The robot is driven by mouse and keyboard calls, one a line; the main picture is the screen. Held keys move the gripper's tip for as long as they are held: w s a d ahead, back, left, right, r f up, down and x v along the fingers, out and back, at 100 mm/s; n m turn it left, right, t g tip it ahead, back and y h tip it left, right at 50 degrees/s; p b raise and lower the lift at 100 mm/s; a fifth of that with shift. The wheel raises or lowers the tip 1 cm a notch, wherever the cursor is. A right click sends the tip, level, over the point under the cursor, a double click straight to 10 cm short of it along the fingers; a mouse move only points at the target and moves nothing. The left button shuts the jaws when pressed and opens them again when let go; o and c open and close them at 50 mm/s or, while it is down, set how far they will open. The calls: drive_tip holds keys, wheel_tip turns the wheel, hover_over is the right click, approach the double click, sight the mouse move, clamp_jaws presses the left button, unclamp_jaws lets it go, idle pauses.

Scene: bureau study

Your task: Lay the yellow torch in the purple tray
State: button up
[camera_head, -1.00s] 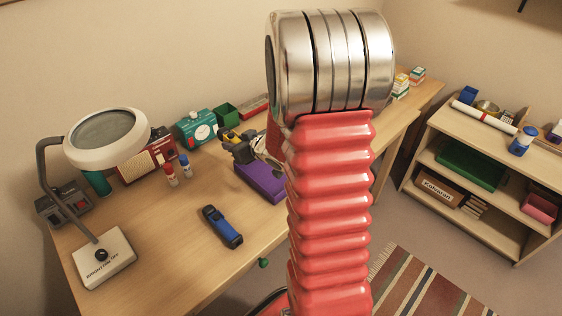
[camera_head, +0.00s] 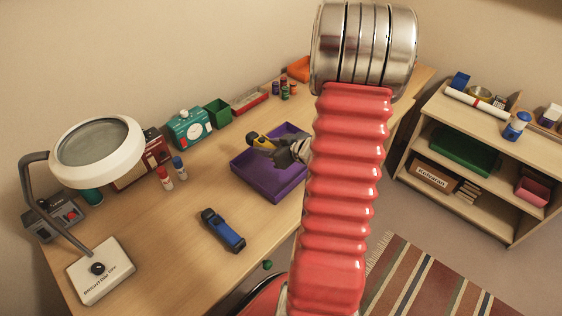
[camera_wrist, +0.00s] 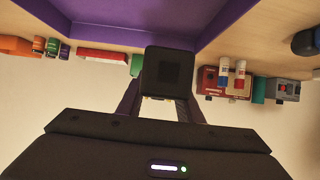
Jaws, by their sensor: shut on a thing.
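The yellow torch (camera_head: 263,142) is held by my gripper (camera_head: 276,150), which shows in the head view beyond my red arm. The jaws are shut on it. The purple tray (camera_head: 266,188) sits on the desk, and its right side is partly hidden behind my arm. The torch appears over the tray's inside, towards its back left; I cannot tell how high it is or whether it touches. In the wrist view, the torch's dark square end (camera_wrist: 168,72) lies between my fingers, with the purple tray's wall (camera_wrist: 225,22) beyond it.
A blue and black device (camera_head: 223,230) lies in front of the tray. A magnifier lamp (camera_head: 97,150) stands at left. Glue sticks (camera_head: 165,178), a teal clock (camera_head: 188,129) and a green box (camera_head: 217,113) stand behind. A shelf unit (camera_head: 470,165) is at right.

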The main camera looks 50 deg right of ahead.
hover_over(268, 173)
drive_tip(key=shift+f, duration=2.9)
drive_tip(key=shift+f, duration=2.1)
drive_tip(key=shift+f, duration=0.1)
drive_tip(key=o, duration=1.2)
